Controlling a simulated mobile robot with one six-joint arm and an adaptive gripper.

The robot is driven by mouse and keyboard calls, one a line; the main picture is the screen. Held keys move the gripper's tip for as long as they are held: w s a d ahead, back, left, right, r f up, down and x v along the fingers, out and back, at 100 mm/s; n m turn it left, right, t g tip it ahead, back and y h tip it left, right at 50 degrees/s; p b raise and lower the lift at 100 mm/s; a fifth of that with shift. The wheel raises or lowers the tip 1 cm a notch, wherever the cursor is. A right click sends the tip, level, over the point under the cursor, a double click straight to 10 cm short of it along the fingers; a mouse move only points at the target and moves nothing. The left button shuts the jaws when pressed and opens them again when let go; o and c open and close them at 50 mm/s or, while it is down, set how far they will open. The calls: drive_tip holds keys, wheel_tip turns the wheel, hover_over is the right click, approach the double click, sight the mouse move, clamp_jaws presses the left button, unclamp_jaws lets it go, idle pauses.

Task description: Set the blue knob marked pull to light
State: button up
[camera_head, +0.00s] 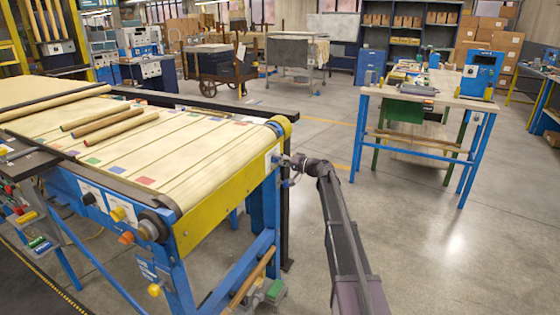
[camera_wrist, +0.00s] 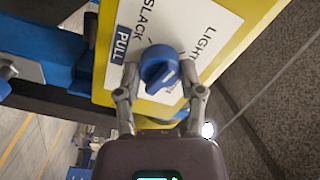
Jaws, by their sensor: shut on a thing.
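The blue knob (camera_wrist: 158,66) sits on a white label plate (camera_wrist: 192,22) on a yellow panel. Beside it are a blue PULL tag (camera_wrist: 121,43) and the printed words SLACK and LIGHT. A further word at the lower right is partly hidden. My gripper (camera_wrist: 160,74) is shut on the knob, one finger on each side. I cannot tell for sure which word the knob points at. In the head view my gripper (camera_head: 287,163) is at the near right end of the belt line, and the knob is not clearly visible there.
The yellow-sided belt conveyor (camera_head: 215,205) carries several turned wood rods (camera_head: 108,125). Other knobs (camera_head: 152,225) are on its near end. A blue-legged workbench (camera_head: 455,97) stands at the right. The floor between them is clear.

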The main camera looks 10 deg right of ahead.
drive_tip(key=m, duration=0.6)
drive_tip(key=shift+a, duration=0.15)
drive_tip(key=shift+f, duration=0.1)
idle(0.4)
drive_tip(key=o, duration=1.2)
drive_tip(key=shift+c, duration=0.2)
drive_tip(key=shift+s+d, duration=0.1)
drive_tip(key=shift+d, duration=0.1)
drive_tip(key=shift+s+d, duration=0.15)
drive_tip(key=shift+d, duration=0.1)
drive_tip(key=v, duration=1.1)
